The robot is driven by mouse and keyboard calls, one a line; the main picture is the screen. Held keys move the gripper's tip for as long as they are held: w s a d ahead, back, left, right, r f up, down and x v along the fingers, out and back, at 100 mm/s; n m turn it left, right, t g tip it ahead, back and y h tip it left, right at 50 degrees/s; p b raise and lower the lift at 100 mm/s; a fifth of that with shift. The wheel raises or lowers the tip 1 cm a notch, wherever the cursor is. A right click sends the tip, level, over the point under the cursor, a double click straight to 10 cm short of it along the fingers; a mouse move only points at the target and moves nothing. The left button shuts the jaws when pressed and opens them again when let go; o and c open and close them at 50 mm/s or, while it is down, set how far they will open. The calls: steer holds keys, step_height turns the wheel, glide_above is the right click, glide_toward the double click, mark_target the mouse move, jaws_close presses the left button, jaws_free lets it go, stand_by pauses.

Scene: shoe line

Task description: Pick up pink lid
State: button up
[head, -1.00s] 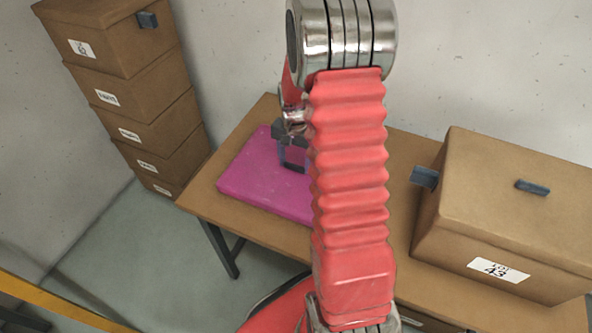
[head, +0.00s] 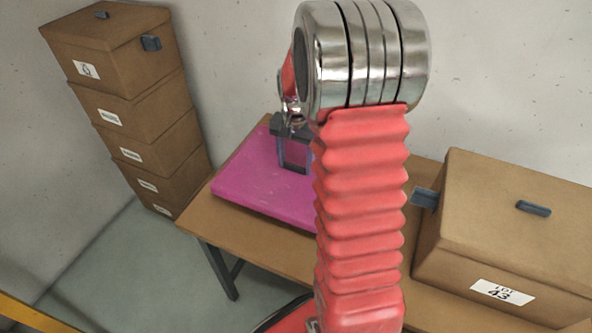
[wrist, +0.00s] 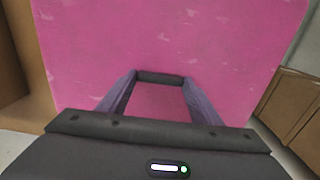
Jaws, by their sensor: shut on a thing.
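The pink lid (head: 255,185) is a flat magenta slab over the left part of the brown table (head: 240,240), and it appears a little above the tabletop. It fills most of the wrist view (wrist: 170,40). My gripper (head: 294,168) is over the lid's upper right part and is shut on it. In the wrist view, the fingers of my gripper (wrist: 160,80) reach down to a dark bar against the lid. My red arm hides the lid's right side, and the exact grip contact is partly hidden.
A brown box (head: 510,230) with a blue-grey handle and a label reading 43 stands on the table's right. A tall stack of brown boxes (head: 130,110) stands on the left by the wall. Floor (head: 130,270) shows between the stack and the table.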

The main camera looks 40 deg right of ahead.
mark_target(235, 176)
steer(key=shift+r, duration=0.35)
stand_by(0.3)
steer(key=shift+w+a+n, duration=0.3)
steer(key=shift+w+a, duration=0.05)
steer(key=shift+a, duration=0.1)
steer(key=w+a+n, duration=0.2)
steer(key=a+n, duration=0.1)
steer(key=a, duration=0.2)
steer(key=w+a+n, duration=0.3)
steer(key=a+n, duration=0.1)
steer(key=w+a+n, duration=0.3)
steer(key=a+n, duration=0.1)
steer(key=a, duration=0.1)
steer(key=shift+a+r, duration=0.25)
steer(key=shift+a, duration=0.1)
